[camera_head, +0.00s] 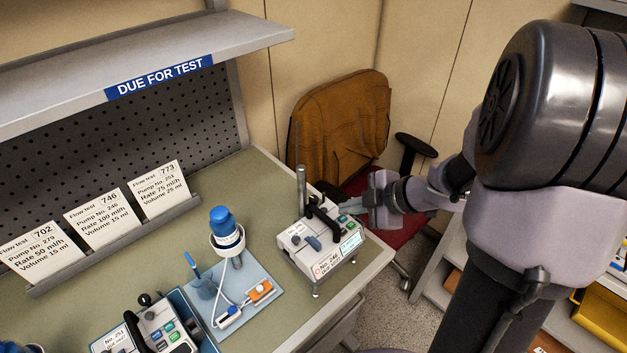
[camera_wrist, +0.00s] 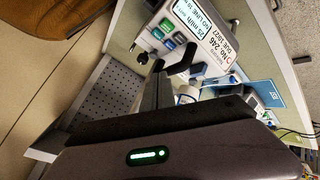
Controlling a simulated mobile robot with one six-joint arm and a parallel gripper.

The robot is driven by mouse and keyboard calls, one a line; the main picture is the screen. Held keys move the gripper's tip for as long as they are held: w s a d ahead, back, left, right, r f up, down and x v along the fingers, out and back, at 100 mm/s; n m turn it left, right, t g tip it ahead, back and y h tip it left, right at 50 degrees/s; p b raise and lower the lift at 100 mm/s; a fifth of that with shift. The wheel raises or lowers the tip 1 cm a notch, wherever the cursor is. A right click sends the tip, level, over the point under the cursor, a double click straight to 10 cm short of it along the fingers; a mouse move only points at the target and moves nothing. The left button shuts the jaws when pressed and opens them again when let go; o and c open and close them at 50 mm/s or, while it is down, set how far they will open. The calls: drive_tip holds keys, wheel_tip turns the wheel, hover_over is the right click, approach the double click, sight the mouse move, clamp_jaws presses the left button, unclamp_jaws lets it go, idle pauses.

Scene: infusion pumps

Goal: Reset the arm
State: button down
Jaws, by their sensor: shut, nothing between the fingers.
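My gripper (camera_head: 355,206) is at the right end of the bench, close beside the white pump marked No. 246 (camera_head: 298,236). My gripper is shut and holds nothing. In the wrist view its dark fingers (camera_wrist: 160,78) point toward the same pump (camera_wrist: 207,32), whose lit screen, coloured buttons and black handle show. I cannot tell whether the fingers touch the pump. My arm reaches in from the right of the head view.
A blue tray (camera_head: 257,306) holds a blue-capped bottle (camera_head: 226,229) and tubing. A second pump (camera_head: 152,333) stands front left. Flow-test cards (camera_head: 98,216) lean at the back under a shelf (camera_head: 60,95). A brown chair (camera_head: 340,118) stands behind the bench's right end.

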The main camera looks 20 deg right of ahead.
drive_tip(key=shift+w+d+r, duration=0.15)
drive_tip(key=shift+w, duration=0.2)
drive_tip(key=w+d+r+m+t+h+b, duration=0.3)
drive_tip(key=w+r+m+h+b, duration=0.15)
drive_tip(key=r+m+h, duration=0.2)
drive_tip(key=s+a+f+m+g+y+b, duration=0.2)
drive_tip(key=s+a+m, duration=0.4)
drive_tip(key=s+a, duration=0.4)
drive_tip(key=s+a+f+m+g+y+b, duration=0.1)
drive_tip(key=s+a+f+m+g+b, duration=0.1)
drive_tip(key=s+a+m, duration=0.5)
drive_tip(key=s+a+g+b, duration=0.1)
drive_tip(key=s+a, duration=0.2)
drive_tip(key=s, duration=0.1)
drive_tip(key=shift+s+f+y+b, duration=0.3)
drive_tip(key=shift+y, duration=0.05)
